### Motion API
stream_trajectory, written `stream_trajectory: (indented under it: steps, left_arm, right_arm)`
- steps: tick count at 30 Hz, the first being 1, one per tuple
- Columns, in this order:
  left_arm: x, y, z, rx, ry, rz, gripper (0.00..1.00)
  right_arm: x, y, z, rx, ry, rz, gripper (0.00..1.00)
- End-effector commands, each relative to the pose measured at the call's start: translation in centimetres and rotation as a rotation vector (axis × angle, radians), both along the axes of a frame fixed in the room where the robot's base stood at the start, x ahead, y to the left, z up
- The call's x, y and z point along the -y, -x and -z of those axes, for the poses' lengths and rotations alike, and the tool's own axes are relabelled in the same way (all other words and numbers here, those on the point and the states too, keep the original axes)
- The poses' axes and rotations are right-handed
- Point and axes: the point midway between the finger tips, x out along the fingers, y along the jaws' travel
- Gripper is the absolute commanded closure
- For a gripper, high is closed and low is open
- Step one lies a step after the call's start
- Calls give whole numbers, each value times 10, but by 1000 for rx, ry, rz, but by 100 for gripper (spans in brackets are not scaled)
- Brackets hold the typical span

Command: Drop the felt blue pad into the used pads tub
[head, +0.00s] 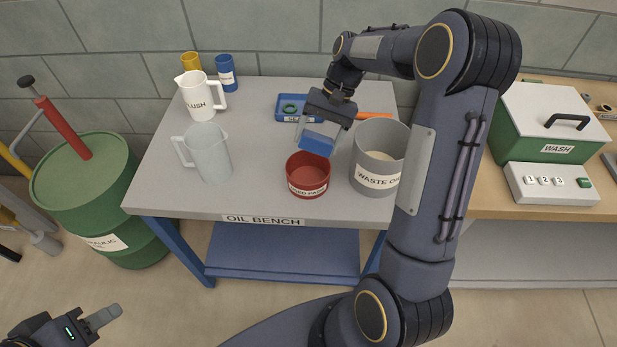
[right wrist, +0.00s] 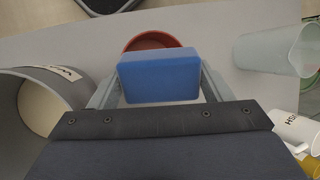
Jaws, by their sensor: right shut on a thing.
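The blue pad (head: 316,145) is held in my right gripper (head: 319,136), above the bench near the red used pads tub (head: 308,181). In the right wrist view the blue pad (right wrist: 158,76) sits between both fingers of the right gripper (right wrist: 159,85). The tub (right wrist: 150,39) shows there just beyond the pad, partly hidden by it. The tub is round and open-topped, and the pad is apart from it in the head view. My left gripper (head: 104,317) is low at the bottom left, away from the bench; its opening is unclear.
The grey waste oil can (head: 375,185) stands close to the right of the tub. A clear jug (head: 205,155), the white flush jug (head: 203,96) and a blue tray (head: 290,107) are on the oil bench (head: 250,205). The bench between tub and clear jug is free.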

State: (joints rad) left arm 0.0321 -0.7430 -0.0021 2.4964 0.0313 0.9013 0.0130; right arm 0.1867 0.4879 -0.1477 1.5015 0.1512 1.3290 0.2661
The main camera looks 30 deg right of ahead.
Motion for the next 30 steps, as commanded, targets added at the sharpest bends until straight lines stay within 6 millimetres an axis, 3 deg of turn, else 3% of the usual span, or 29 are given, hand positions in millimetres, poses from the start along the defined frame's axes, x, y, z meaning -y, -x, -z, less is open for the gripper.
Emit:
stream_trajectory:
  steps: [1, 6, 16, 17, 22, 30]
  left_arm:
    - [0, 0, 12, 0, 0, 0, 60]
    - [0, 0, 26, 0, 0, 0, 60]
    - [0, 0, 27, 0, 0, 0, 60]
    - [0, 0, 26, 0, 0, 0, 60]
    - [0, 0, 27, 0, 0, 0, 60]
    - [0, 0, 27, 0, 0, 0, 60]
  right_arm:
    - [0, 0, 13, -1, 0, 1, 46]
    - [0, 0, 29, 0, 0, 0, 46]
    - [0, 0, 32, 0, 0, 0, 46]
    - [0, 0, 32, 0, 0, -1, 27]
    - [0, 0, 31, 0, 0, -1, 4]
    - [0, 0, 31, 0, 0, -1, 3]
